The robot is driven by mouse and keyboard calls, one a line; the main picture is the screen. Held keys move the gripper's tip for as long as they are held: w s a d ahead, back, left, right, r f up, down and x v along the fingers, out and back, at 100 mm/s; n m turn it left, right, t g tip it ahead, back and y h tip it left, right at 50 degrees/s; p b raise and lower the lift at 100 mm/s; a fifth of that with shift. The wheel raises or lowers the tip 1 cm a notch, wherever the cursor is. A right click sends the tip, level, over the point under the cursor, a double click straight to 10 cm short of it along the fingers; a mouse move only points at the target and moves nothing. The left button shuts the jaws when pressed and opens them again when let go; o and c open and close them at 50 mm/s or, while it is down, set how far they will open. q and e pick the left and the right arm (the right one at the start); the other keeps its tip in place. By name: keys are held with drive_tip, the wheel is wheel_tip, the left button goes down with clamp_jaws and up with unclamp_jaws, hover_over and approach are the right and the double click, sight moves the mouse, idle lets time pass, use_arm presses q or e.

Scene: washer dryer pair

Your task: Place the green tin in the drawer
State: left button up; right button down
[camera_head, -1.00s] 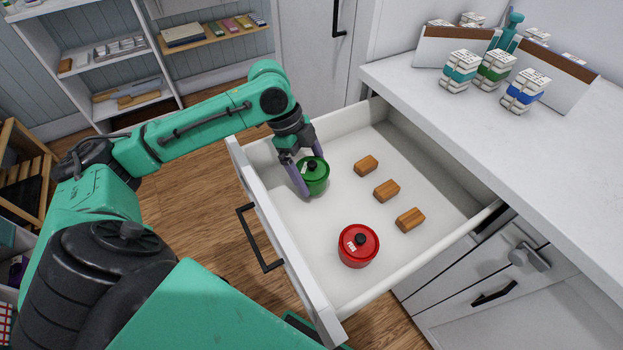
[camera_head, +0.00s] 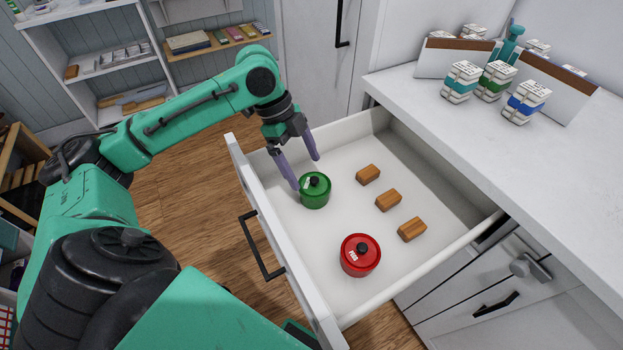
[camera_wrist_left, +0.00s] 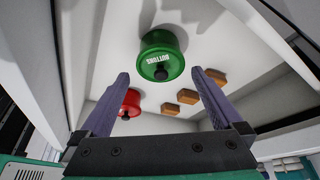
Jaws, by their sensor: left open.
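The green tin (camera_head: 315,192) has a black knob on its lid and stands upright on the floor of the open drawer (camera_head: 345,300). My left gripper (camera_head: 304,174) is open and empty, just above and behind the tin in the head view. In the left wrist view the green tin (camera_wrist_left: 160,60) lies beyond the gap between the open fingers (camera_wrist_left: 160,76), with the word "BUTTONS" on its side. My right gripper does not show.
A red tin (camera_head: 360,256) and three wooden blocks (camera_head: 388,200) also stand in the drawer. A white counter (camera_head: 430,90) is at the right, with several labelled containers (camera_head: 496,80). Shelves (camera_head: 115,60) stand at the back left.

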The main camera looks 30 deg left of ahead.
use_arm(q)
drive_tip(key=v, duration=0.5)
drive_tip(key=shift+r, duration=0.1)
